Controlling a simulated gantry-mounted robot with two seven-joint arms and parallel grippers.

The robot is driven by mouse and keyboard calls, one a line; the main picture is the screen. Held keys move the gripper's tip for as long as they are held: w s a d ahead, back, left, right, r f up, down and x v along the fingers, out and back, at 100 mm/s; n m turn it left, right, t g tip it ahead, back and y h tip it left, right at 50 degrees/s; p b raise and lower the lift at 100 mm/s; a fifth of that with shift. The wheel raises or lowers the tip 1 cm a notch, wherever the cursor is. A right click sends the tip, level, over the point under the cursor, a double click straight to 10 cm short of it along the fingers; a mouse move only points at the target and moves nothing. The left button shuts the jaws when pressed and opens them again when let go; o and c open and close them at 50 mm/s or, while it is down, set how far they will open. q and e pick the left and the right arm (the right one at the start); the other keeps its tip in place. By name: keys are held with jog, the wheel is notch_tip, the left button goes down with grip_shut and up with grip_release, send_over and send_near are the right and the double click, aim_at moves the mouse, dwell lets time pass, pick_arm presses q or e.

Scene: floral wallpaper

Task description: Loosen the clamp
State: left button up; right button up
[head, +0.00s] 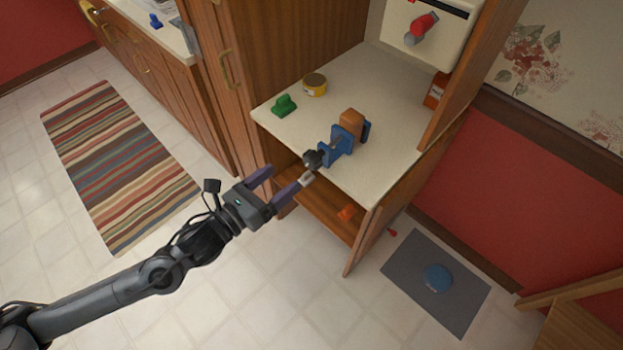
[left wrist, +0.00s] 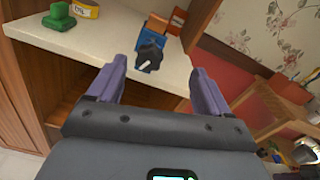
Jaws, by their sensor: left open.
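A blue clamp (head: 338,146) stands near the front edge of the cream shelf top, with a brown block (head: 352,122) in its jaws. Its black knob (head: 312,159) faces my left gripper and has a pale handle. In the left wrist view the black knob (left wrist: 149,57) lies ahead between the two purple fingers, with the blue clamp (left wrist: 157,27) behind it. My left gripper (head: 282,182) is open and empty, in front of the shelf edge. Its right fingertip is close to the knob; I cannot tell whether they touch. My right gripper is not in view.
A green object (head: 284,105) and a yellow tin (head: 314,84) sit on the cream top (head: 378,160), left of the clamp. A cabinet side panel rises at the right. The floor in front is clear.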

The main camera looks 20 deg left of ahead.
aim_at(308, 163)
pick_arm(q)
jog(key=shift+m, duration=0.3)
jog(key=shift+w+d+f+b, duration=0.6)
jog(key=shift+w+b, duration=0.2)
jog(key=shift+w, duration=1)
jog(key=shift+w+d+f+b, duration=0.6)
jog(key=shift+w+b, duration=0.2)
jog(key=shift+w, duration=1)
jog(key=shift+w+d+f+b, duration=0.6)
jog(key=shift+w+b, duration=0.2)
jog(key=shift+w, duration=1)
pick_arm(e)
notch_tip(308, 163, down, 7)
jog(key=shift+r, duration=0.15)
pick_arm(q)
jog(key=c, duration=1)
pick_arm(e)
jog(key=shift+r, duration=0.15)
